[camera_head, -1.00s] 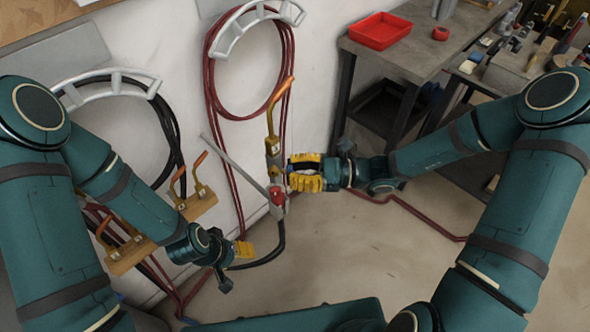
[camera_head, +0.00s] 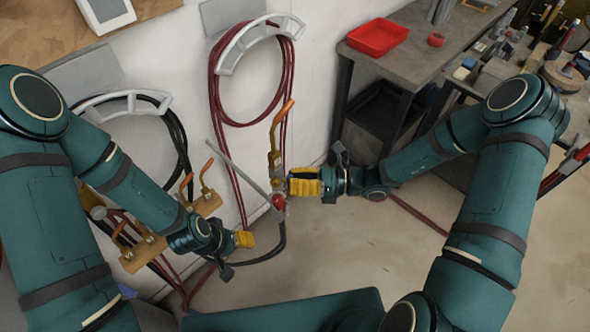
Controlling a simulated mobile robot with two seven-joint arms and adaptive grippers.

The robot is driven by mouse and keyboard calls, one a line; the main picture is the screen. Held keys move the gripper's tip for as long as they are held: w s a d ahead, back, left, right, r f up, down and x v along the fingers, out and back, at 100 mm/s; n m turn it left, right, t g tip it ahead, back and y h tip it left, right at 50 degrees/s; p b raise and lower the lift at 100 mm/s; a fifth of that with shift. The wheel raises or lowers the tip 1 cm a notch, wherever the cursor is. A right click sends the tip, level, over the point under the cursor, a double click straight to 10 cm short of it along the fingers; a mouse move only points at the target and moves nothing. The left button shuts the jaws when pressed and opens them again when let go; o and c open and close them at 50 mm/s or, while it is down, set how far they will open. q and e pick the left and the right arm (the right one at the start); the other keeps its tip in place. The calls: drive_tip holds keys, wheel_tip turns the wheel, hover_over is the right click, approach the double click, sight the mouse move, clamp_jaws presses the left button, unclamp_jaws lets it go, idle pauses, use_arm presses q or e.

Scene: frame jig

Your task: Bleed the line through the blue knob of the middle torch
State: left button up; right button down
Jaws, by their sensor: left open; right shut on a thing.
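A torch (camera_head: 275,160) with an orange lever, a brass-coloured body, a long grey tube and a red knob (camera_head: 279,202) is in front of the wall. My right gripper (camera_head: 304,183), with yellow fingers, is shut on the torch from its right side. The exact contact is hidden behind the fingers. No blue knob can be made out on this torch, and I cannot tell whether it is the middle one. My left gripper (camera_head: 243,239) is open and empty, below and left of the red knob, apart from the torch. Other torches (camera_head: 207,180) sit in a wooden rack (camera_head: 205,205).
A black hose loops below the torch. Red hose hangs from a white holder (camera_head: 235,50) on the wall, and black hose from another holder (camera_head: 125,97). A grey bench (camera_head: 425,50) with a red tray (camera_head: 377,34) stands at the back right. The floor (camera_head: 350,250) in front is clear.

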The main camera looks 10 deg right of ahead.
drive_tip(key=shift+m+p, duration=3.1)
drive_tip(key=shift+m, duration=0.9)
drive_tip(key=shift+f, duration=0.1)
drive_tip(key=c, duration=0.7)
unclamp_jaws()
drive_tip(key=shift+c, duration=0.2)
drive_tip(key=shift+d, duration=0.1)
drive_tip(key=s+d, duration=0.2)
drive_tip(key=d, duration=0.9)
drive_tip(key=shift+d+r, duration=0.2)
drive_tip(key=shift+d, duration=0.15)
